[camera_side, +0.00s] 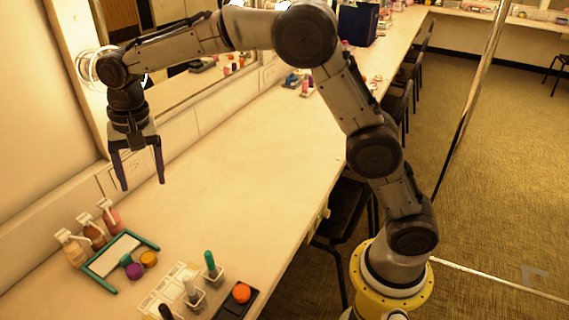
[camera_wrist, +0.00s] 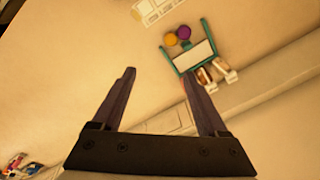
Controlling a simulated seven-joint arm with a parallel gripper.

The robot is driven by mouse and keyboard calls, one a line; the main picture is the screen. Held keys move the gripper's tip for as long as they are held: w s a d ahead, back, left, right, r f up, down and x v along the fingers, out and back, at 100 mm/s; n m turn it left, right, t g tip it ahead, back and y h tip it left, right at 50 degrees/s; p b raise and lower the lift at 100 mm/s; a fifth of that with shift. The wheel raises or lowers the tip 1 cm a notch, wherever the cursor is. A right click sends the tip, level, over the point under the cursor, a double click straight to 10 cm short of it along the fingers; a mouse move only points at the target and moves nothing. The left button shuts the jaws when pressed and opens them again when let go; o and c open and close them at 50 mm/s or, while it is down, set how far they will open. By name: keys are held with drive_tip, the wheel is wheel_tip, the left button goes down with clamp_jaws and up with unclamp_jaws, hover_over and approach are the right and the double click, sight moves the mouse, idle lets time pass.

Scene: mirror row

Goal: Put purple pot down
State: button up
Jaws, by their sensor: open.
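The purple pot (camera_side: 135,271) sits by the front side of a teal-edged tray (camera_side: 117,253), beside a yellow-orange pot (camera_side: 149,259). In the wrist view the purple pot (camera_wrist: 184,32) and the yellow pot (camera_wrist: 170,39) also sit side by side at the tray's edge. My gripper (camera_side: 142,187) is open and empty, pointing down, raised above the counter behind the tray. In the wrist view my gripper (camera_wrist: 160,77) has its fingers spread wide with bare counter between them. The pots lie beyond its fingertips.
Several pump bottles (camera_side: 93,230) stand behind the tray near the wall. A card (camera_side: 170,290), a cup with a teal-handled tool (camera_side: 211,268) and an orange pot (camera_side: 241,292) on a dark tray lie at the front. The middle counter (camera_side: 240,170) is clear; a mirror is behind.

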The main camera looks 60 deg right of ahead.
drive_tip(key=s+d+r+n+t, duration=0.1)
drive_tip(key=s+d+r+n, duration=0.1)
drive_tip(key=s+d+r, duration=0.45)
drive_tip(key=s+d+r+n+t, duration=0.1)
drive_tip(key=s+d+r+n, duration=0.15)
drive_tip(key=s, duration=0.65)
drive_tip(key=s+d+f+n+t, duration=0.1)
drive_tip(key=s+d+f, duration=0.1)
drive_tip(key=s, duration=0.6)
drive_tip(key=s+d+f+n+t, duration=0.1)
drive_tip(key=s+d+f+n, duration=0.1)
drive_tip(key=s, duration=0.7)
drive_tip(key=shift+s+d+f, duration=0.15)
drive_tip(key=shift+d+f, duration=0.65)
drive_tip(key=shift+d, duration=0.1)
